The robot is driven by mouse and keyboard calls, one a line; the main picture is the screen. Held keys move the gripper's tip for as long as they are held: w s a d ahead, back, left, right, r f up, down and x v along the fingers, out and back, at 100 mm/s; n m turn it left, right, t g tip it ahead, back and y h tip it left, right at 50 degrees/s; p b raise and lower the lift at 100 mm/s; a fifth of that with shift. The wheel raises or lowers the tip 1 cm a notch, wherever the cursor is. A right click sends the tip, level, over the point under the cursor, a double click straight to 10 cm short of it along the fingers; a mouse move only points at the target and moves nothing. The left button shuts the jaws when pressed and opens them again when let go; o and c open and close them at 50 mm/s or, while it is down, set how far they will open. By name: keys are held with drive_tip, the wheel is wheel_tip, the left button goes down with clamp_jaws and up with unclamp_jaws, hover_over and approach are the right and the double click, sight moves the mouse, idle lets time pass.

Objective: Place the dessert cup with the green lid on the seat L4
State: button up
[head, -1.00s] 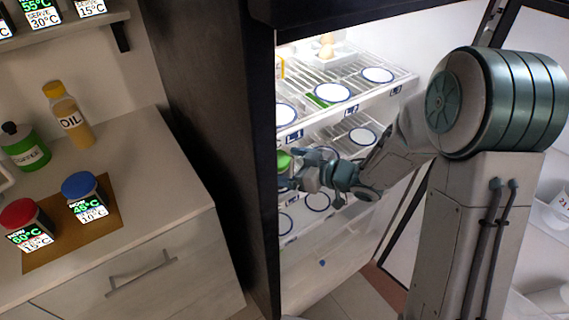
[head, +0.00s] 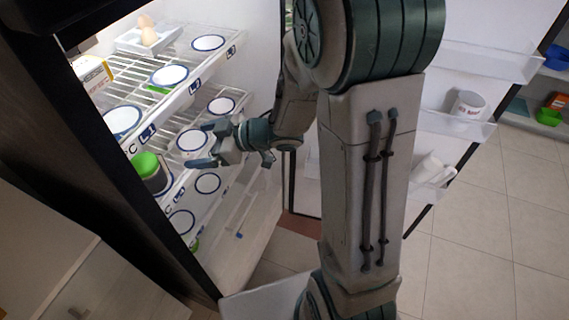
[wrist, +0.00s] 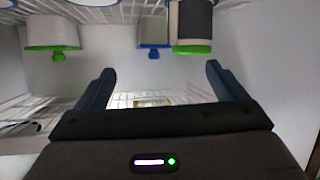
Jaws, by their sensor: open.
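The dessert cup with the green lid (head: 147,168) stands upright at the left front of the fridge's middle shelf in the head view. A dark cup with a pale label and a green lid (wrist: 191,48) appears upside down at the top there, beyond the fingertips.
The upper shelf bears ringed seats L1 (head: 122,121) and L2 (head: 168,76). An egg holder (head: 148,39) stands behind. Pale items with green (wrist: 52,33) and blue (wrist: 153,33) trim show in the wrist view. The open fridge door (head: 468,118) is right.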

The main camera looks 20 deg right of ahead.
drive_tip(key=d+r+m+t+h, duration=0.35)
drive_tip(key=d+m+h, duration=0.45)
drive_tip(key=d+h, duration=0.6)
drive_tip(key=s+d+r+m+g+y, duration=0.1)
drive_tip(key=s+m+g, duration=0.4)
drive_tip(key=s, duration=1.2)
drive_tip(key=shift+s+d+g+y, duration=0.15)
drive_tip(key=shift+d+g+y, duration=0.55)
drive_tip(key=shift+g, duration=0.55)
drive_tip(key=shift+r, duration=0.1)
